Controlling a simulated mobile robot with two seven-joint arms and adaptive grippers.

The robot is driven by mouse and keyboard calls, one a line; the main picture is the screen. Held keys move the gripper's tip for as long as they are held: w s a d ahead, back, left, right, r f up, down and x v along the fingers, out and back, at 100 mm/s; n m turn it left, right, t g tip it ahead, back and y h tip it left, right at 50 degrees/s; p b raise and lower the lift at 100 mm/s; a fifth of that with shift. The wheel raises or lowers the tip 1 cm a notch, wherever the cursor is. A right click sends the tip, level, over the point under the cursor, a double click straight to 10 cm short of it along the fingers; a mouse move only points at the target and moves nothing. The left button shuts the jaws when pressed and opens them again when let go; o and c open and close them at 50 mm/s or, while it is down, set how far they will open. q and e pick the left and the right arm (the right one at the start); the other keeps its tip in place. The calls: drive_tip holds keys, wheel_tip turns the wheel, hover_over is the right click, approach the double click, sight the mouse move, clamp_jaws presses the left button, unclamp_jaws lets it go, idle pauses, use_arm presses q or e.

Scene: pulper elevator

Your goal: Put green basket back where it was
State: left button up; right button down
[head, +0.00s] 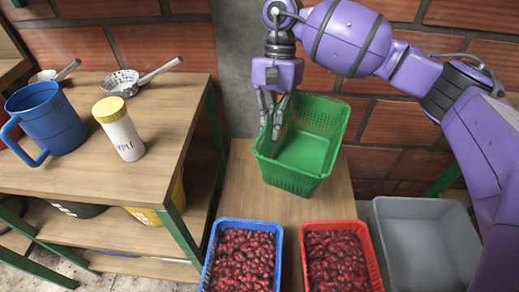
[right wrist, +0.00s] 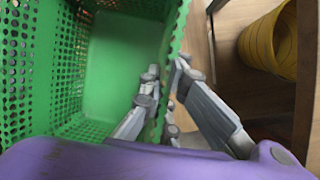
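The green basket (head: 322,125) is empty and looks tilted, over the back part of a low wooden surface (head: 245,190). I cannot tell whether its base touches the wood. My right gripper (head: 273,125) comes down from above at the basket's left wall. In the right wrist view, the gripper (right wrist: 163,88) has one finger inside and one outside the basket's perforated wall (right wrist: 172,60), pinching it near the rim. My left gripper is not in view.
A blue crate (head: 221,221) and a red crate (head: 363,223), both full of red cherries, stand in front. An empty grey bin (head: 425,245) is at right. A left table (head: 90,170) holds a blue jug (head: 48,120), a yellow-lidded bottle (head: 120,130) and strainers (head: 122,83).

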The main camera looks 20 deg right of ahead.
drive_tip(key=w+d+f+m+t+y+b, duration=0.1)
drive_tip(key=w+d+f+m+y+b, duration=0.1)
drive_tip(key=w+d+f+m+b, duration=0.45)
drive_tip(key=shift+n, duration=0.85)
drive_tip(key=f+b, duration=0.1)
drive_tip(key=f, duration=0.2)
drive_tip(key=a+f+b, duration=0.1)
drive_tip(key=f+b, duration=0.1)
drive_tip(key=f, duration=0.2)
drive_tip(key=a+f+b, duration=0.1)
drive_tip(key=f, duration=0.3)
drive_tip(key=shift+w+f, duration=0.1)
drive_tip(key=shift+w, duration=0.25)
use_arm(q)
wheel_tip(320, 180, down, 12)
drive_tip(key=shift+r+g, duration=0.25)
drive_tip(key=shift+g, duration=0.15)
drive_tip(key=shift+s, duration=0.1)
use_arm(e)
drive_tip(key=c, duration=2.5)
unclamp_jaws()
drive_tip(key=shift+f+b, duration=0.15)
drive_tip(key=shift+b, duration=0.15)
drive_tip(key=o, duration=0.5)
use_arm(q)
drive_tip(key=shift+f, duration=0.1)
